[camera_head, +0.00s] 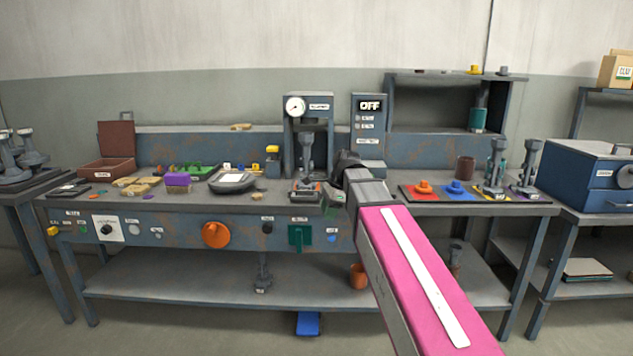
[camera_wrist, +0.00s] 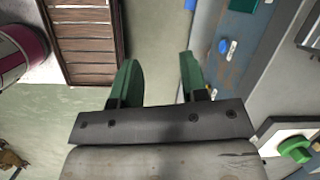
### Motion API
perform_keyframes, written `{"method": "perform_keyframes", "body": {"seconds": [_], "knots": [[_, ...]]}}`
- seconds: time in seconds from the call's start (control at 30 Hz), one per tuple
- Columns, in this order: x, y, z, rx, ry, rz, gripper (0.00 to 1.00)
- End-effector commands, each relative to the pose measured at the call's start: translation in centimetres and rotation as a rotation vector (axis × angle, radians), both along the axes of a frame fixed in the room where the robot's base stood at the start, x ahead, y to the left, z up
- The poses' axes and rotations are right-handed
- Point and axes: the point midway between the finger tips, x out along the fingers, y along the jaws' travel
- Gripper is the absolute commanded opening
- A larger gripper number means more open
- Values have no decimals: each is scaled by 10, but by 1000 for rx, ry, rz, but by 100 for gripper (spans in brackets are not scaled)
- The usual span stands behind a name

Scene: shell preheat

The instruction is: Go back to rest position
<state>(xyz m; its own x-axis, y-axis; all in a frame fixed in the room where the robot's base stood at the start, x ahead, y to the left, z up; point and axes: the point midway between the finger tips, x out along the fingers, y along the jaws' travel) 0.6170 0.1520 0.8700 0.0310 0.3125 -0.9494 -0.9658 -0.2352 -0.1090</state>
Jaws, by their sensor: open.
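My gripper (camera_wrist: 158,82) shows in the wrist view with two green fingers spread apart and nothing between them. In the head view, my pink arm reaches up from the lower right to the middle of the workbench. Its end hangs by the bench's front edge, right of the press (camera_head: 306,150), and largely hides the gripper. The wrist view shows the bench's blue-grey front panel (camera_wrist: 243,45) right of the fingers, with a blue knob (camera_wrist: 223,46) on it.
The workbench (camera_head: 170,226) carries a brown box (camera_head: 107,168), a scale (camera_head: 233,181) and coloured mats with pieces at right. A display (camera_head: 370,105) reads OFF. A blue cabinet (camera_head: 585,178) stands at far right. The wrist view shows a slatted brown object (camera_wrist: 84,42) at upper left.

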Motion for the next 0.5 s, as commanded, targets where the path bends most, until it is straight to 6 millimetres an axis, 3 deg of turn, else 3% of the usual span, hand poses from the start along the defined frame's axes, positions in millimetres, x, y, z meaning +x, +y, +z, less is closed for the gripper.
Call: {"method": "perform_keyframes", "body": {"seconds": [0.5], "knots": [[-56,-83,-173,-179,-144,611,40]]}}
